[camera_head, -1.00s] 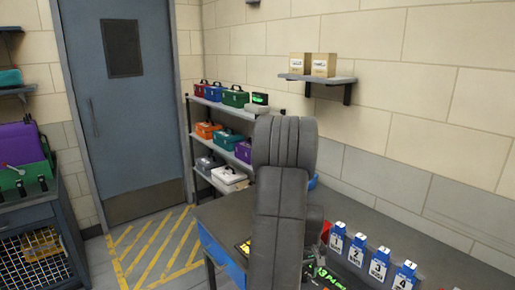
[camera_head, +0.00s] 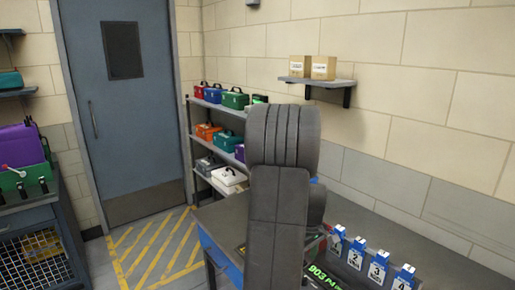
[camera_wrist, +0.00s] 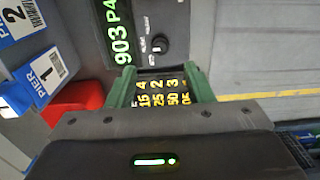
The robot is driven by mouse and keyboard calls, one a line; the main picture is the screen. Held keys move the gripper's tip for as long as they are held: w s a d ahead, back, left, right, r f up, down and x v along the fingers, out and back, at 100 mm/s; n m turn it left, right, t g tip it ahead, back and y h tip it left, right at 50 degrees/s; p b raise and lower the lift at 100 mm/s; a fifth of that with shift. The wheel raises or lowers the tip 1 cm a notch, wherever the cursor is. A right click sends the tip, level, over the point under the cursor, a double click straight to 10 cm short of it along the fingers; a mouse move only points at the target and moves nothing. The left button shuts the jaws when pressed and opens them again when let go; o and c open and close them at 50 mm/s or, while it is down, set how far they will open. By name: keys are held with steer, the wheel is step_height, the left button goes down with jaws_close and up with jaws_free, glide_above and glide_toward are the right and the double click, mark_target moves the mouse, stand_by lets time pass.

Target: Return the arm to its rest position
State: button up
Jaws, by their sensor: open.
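My arm (camera_head: 278,215) rises in front of the camera in the head view, folded upright, and hides my gripper there. In the wrist view my gripper (camera_wrist: 162,76) shows two green fingers standing apart, with nothing held between them. Beyond the gap lies a dark panel with yellow digits (camera_wrist: 163,92). A green-lit display reading 903 P4 (camera_wrist: 122,35) and a black knob (camera_wrist: 156,44) are beyond the fingers. I cannot tell how far the fingertips are from the panel.
A row of blue and white numbered PIER tags (camera_head: 378,267) stands on the dark bench (camera_head: 345,205) at right. Shelves with toolboxes (camera_head: 235,98) stand behind my arm. A wall shelf (camera_head: 315,81) holds two boxes. Floor with yellow stripes (camera_head: 150,255) lies clear before the door.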

steer(key=shift+r, duration=1.15)
steer(key=shift+s, duration=0.1)
